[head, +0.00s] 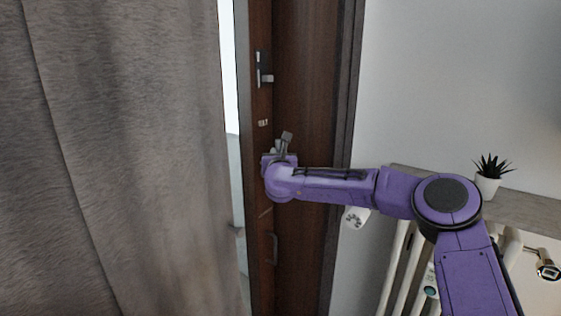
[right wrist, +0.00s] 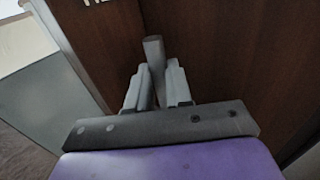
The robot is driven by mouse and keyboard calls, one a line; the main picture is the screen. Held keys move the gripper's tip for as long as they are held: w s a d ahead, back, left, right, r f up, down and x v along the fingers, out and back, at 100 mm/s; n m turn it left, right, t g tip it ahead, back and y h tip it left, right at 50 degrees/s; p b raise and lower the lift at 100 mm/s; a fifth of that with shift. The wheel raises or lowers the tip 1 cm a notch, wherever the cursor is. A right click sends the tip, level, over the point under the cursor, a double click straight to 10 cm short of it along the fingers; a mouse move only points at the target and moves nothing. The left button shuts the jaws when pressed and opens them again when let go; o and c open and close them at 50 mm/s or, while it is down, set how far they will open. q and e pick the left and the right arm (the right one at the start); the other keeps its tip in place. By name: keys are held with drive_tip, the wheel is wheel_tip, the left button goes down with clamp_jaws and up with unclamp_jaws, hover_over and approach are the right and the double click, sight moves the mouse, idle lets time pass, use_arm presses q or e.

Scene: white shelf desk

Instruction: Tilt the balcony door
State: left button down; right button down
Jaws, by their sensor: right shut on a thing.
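The dark brown balcony door (head: 305,90) stands upright in the middle of the head view, beside a narrow bright strip. It also fills much of the right wrist view (right wrist: 225,60). A grey door handle (right wrist: 153,48) sticks up between the two fingers of my right gripper (right wrist: 158,85), which is shut on it. In the head view my right gripper (head: 283,146) is at the door's left side, and my wrist hides most of the handle. My left gripper is not in view.
A grey curtain (head: 110,150) hangs at the left. A metal fitting (head: 263,70) sits higher on the door, and a small pull (head: 273,248) lower down. At the right are a white radiator (head: 400,265) and a shelf (head: 525,208) with a potted plant (head: 488,178).

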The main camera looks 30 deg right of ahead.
drive_tip(key=shift+s+d+f, duration=0.1)
drive_tip(key=shift+s+d, duration=0.05)
drive_tip(key=shift+s+d+r+b, duration=0.1)
drive_tip(key=shift+s+d+b, duration=0.55)
drive_tip(key=shift+s, duration=0.65)
drive_tip(key=shift+s+d+r+b, duration=0.15)
drive_tip(key=shift+s+d+b, duration=0.45)
drive_tip(key=shift+s, duration=0.7)
drive_tip(key=shift+s+d+r+b, duration=0.1)
drive_tip(key=shift+s+d+b, duration=0.55)
drive_tip(key=shift+s, duration=0.65)
drive_tip(key=c, duration=0.8)
unclamp_jaws()
drive_tip(key=shift+s, duration=0.3)
drive_tip(key=shift+o, duration=0.6)
drive_tip(key=shift+s, duration=0.2)
drive_tip(key=shift+w+a+f, duration=0.2)
drive_tip(key=shift+w, duration=0.05)
drive_tip(key=shift+s, duration=0.1)
